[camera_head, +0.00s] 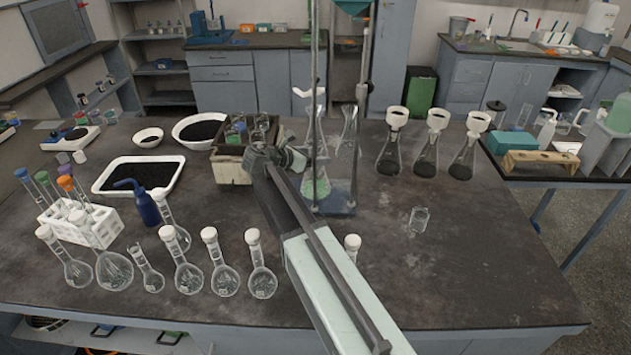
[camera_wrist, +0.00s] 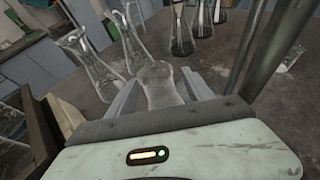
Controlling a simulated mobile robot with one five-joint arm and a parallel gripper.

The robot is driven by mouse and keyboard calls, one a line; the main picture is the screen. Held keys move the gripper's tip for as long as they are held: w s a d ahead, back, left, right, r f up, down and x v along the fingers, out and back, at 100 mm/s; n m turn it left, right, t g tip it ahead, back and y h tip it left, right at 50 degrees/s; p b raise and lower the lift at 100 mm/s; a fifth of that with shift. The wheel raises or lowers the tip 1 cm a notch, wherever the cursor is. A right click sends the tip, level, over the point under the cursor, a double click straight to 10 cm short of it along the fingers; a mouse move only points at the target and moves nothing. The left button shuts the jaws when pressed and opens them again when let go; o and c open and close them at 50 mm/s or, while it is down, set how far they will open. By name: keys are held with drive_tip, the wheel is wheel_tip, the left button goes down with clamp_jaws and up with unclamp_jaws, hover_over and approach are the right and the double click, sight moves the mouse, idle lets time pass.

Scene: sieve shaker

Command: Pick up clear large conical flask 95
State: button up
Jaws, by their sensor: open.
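My gripper (camera_head: 288,158) is over the middle of the bench, just left of the stand. In the wrist view my gripper (camera_wrist: 161,82) has its two fingers apart, with a clear glass vessel (camera_wrist: 160,88) showing between them. I cannot tell whether the fingers touch it. Two clear conical flasks, one tall flask (camera_wrist: 92,68) and one behind it (camera_wrist: 130,42), stand beyond the left finger. In the head view a clear conical flask (camera_head: 348,132) shows behind the stand. No label is readable, so I cannot tell which is flask 95.
A metal stand (camera_head: 335,203) with rods rises right beside my gripper. A wooden box (camera_head: 232,168) of glassware is close on the left. Several round flasks (camera_head: 188,275) line the front. Conical flasks with white funnels (camera_head: 427,155) stand right. The bench's front right is mostly clear.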

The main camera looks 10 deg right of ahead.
drive_tip(key=x, duration=0.3)
drive_tip(key=shift+w+f+b, duration=0.15)
drive_tip(key=shift+f+b, duration=0.15)
drive_tip(key=shift+b, duration=0.1)
drive_tip(key=shift+d+r, duration=0.1)
drive_tip(key=shift+d, duration=0.05)
drive_tip(key=shift+r, duration=0.1)
drive_tip(key=shift+c, duration=1.2)
clamp_jaws()
